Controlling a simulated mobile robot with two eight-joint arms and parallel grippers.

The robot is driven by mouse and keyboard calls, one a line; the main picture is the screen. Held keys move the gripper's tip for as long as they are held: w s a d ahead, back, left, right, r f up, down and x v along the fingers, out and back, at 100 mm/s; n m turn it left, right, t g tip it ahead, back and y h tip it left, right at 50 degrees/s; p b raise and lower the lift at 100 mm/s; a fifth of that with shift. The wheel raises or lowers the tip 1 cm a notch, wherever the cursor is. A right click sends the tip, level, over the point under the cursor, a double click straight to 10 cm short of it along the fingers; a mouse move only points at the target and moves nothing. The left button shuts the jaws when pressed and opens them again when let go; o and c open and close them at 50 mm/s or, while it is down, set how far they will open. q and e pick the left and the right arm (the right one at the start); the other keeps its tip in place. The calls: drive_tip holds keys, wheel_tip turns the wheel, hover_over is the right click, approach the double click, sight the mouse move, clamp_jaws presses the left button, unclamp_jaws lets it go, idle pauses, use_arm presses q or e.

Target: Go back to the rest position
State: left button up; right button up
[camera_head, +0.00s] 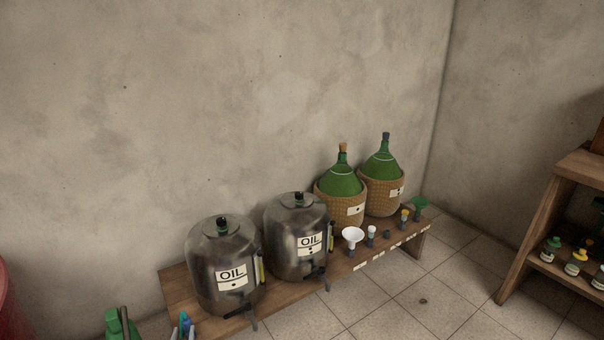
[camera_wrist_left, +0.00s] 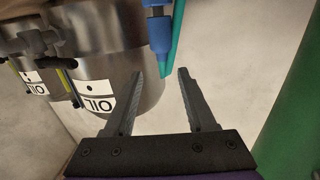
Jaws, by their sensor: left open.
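My left gripper (camera_wrist_left: 160,75) shows in the left wrist view with its two dark fingers spread apart. No thing is clearly held between them. A blue and teal object (camera_wrist_left: 162,40) shows just beyond the fingertips; whether it touches them I cannot tell. A steel oil drum (camera_wrist_left: 112,62) lies behind the left finger, its label upside down. In the head view, I cannot clearly make out the left gripper near the bottom left edge. My right gripper is not in view.
Two steel oil drums (camera_head: 222,260) and two wicker-covered green demijohns (camera_head: 341,185) stand on a low wooden bench (camera_head: 175,288) by the wall. A white funnel (camera_head: 352,235) and small stoppers lie at its front. A wooden shelf (camera_head: 520,240) is at right.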

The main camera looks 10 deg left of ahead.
use_arm(q)
drive_tip(key=w+d+r+g, duration=0.1)
drive_tip(key=d+r+g, duration=0.1)
drive_tip(key=d+r, duration=0.3)
drive_tip(key=d+r+g, duration=0.1)
drive_tip(key=d+r, duration=0.1)
drive_tip(key=r, duration=0.6)
drive_tip(key=s+d+r+g+h, duration=0.2)
drive_tip(key=s+d+r+g, duration=0.1)
drive_tip(key=s+d+r, duration=0.5)
drive_tip(key=s+d+m+g+h, duration=0.25)
drive_tip(key=s+d, duration=0.45)
drive_tip(key=s, duration=0.8)
drive_tip(key=s+d+m+g+h, duration=0.1)
drive_tip(key=s+d+g, duration=0.45)
drive_tip(key=s, duration=1.05)
wheel_tip(320, 180, up, 30)
drive_tip(key=d+t+p, duration=0.1)
drive_tip(key=t+p, duration=0.1)
drive_tip(key=p, duration=2.4)
drive_tip(key=shift+p, duration=0.3)
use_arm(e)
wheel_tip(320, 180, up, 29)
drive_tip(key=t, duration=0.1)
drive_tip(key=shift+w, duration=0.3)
